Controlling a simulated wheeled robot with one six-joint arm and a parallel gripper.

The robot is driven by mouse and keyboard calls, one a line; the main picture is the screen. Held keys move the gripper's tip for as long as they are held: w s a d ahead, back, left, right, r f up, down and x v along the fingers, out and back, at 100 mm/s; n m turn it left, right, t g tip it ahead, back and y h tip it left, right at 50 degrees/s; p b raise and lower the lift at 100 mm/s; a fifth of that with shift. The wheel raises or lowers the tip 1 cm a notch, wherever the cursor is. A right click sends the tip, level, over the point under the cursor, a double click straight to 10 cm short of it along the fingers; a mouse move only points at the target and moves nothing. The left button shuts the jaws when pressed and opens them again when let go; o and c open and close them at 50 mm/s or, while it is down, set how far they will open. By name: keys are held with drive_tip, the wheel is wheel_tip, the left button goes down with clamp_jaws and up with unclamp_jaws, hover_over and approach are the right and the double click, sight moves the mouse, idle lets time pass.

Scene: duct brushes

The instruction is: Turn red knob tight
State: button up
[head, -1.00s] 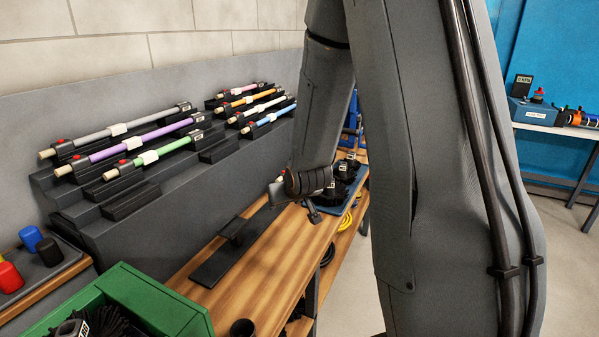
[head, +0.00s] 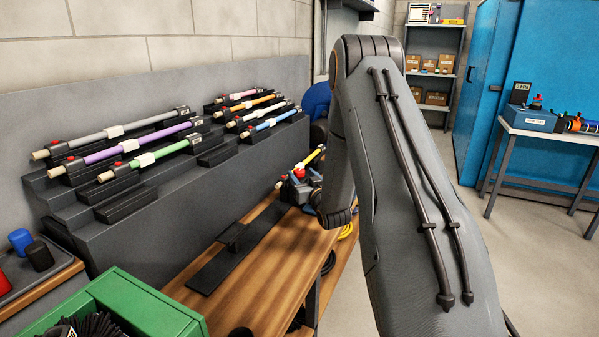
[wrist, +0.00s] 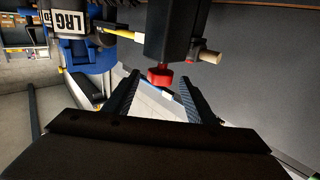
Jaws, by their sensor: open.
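The red knob (wrist: 160,76) sticks out of a black block (wrist: 172,35) in the wrist view. A yellow rod (wrist: 118,32) enters this block, and a pale wooden end (wrist: 208,57) comes out of its other side. My gripper (wrist: 159,80) is open, with one finger on either side of the red knob; I cannot tell whether either touches it. In the head view the red knob (head: 299,172) shows beside the yellow rod (head: 313,157), over the far end of the bench. My gripper is mostly hidden there behind my arm.
Rods with red knobs, such as the purple one (head: 130,145), lie on a stepped grey rack (head: 95,235). A green crate (head: 130,300) stands at the front of the wooden bench (head: 265,270). In the wrist view a brush head marked LRG (wrist: 68,22) is close by.

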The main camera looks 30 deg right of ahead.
sight(301, 174)
drive_tip(key=shift+w+d, duration=0.15)
drive_tip(key=shift+w, duration=1.4)
drive_tip(key=shift+c, duration=0.2)
drive_tip(key=c, duration=1)
